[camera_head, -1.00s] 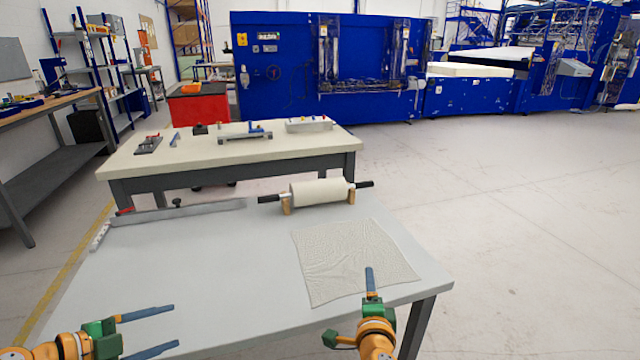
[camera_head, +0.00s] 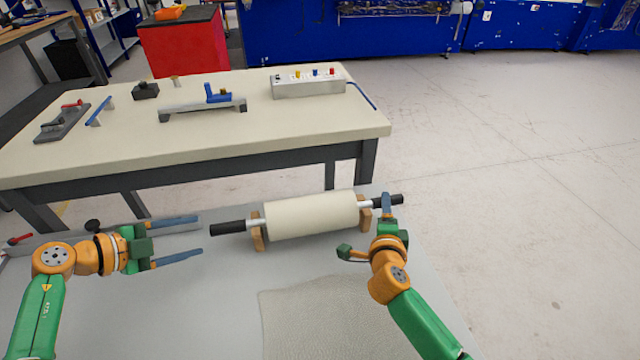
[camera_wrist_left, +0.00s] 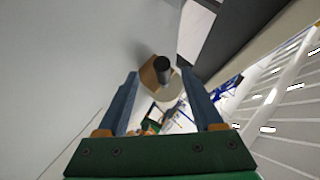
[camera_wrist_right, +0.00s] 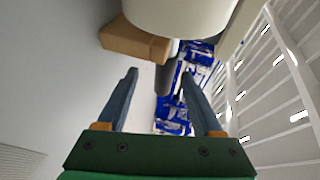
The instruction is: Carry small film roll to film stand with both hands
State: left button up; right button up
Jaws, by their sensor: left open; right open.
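The small film roll (camera_head: 312,217) is a cream cylinder with a black handle at each end. It rests across two wooden supports (camera_head: 258,238) on the grey table. My left gripper (camera_head: 200,236) is open just left of the left handle (camera_head: 228,228); in the left wrist view that handle (camera_wrist_left: 162,68) points at the gap between the fingers. My right gripper (camera_head: 386,205) is open at the right handle, partly covering it; the right wrist view shows the dark handle (camera_wrist_right: 165,78) ahead between the fingers, under the roll (camera_wrist_right: 190,14). I cannot tell which thing is the film stand.
A wrinkled cream sheet (camera_head: 325,320) lies on the grey table (camera_head: 215,310). A grey bar (camera_head: 165,228) lies behind my left gripper. A cream-topped table (camera_head: 200,140) with tools and a button box (camera_head: 308,82) stands beyond. Floor on the right is clear.

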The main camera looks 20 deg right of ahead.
aim_at(215, 226)
pick_arm(q)
jog(key=shift+w+d, duration=0.15)
jog(key=shift+w, duration=0.15)
pick_arm(e)
jog(key=shift+w+d, duration=0.1)
jog(key=shift+w, duration=0.15)
pick_arm(q)
jog(key=shift+s+a+r, duration=0.2)
jog(key=shift+s+r, duration=0.05)
jog(key=shift+s, duration=0.2)
pick_arm(e)
jog(key=shift+s+a+r, duration=0.2)
jog(key=shift+s+r, duration=0.2)
pick_arm(q)
jog(key=shift+x, duration=3.6)
pick_arm(e)
jog(key=shift+x, duration=3.7)
pick_arm(q)
jog(key=shift+w, duration=0.15)
pick_arm(e)
jog(key=shift+f, duration=0.1)
pick_arm(q)
grip_shut()
pick_arm(e)
grip_shut()
pick_arm(q)
jog(key=shift+r, duration=0.15)
